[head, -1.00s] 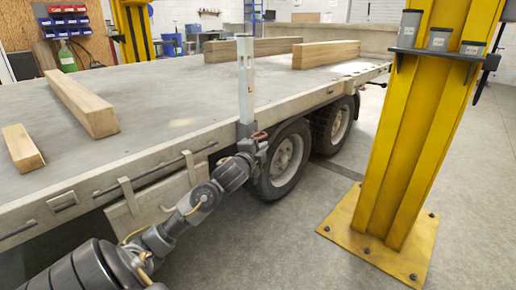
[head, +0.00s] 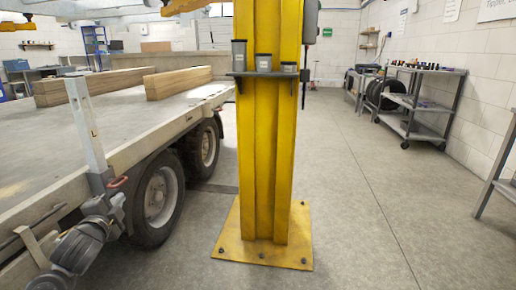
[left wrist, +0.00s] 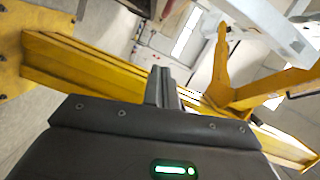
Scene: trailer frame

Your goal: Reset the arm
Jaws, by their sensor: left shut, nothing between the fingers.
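My left arm comes in at the lower left of the head view. My left gripper (head: 117,201) is beside the trailer's (head: 140,150) edge, close to the foot of the upright grey stake (head: 88,125) and a red-handled latch (head: 118,182), in front of the near wheel (head: 157,196). I cannot tell whether it touches the trailer. In the left wrist view the fingers (left wrist: 161,84) are together with nothing between them. My right arm and gripper are not in view.
A yellow column (head: 265,150) with a small shelf of grey containers (head: 263,64) stands at the middle, bolted to the floor by its yellow base plate (head: 230,240). Wooden beams (head: 180,82) lie on the trailer. A wheeled shelf cart (head: 415,108) stands at right. Floor between is clear.

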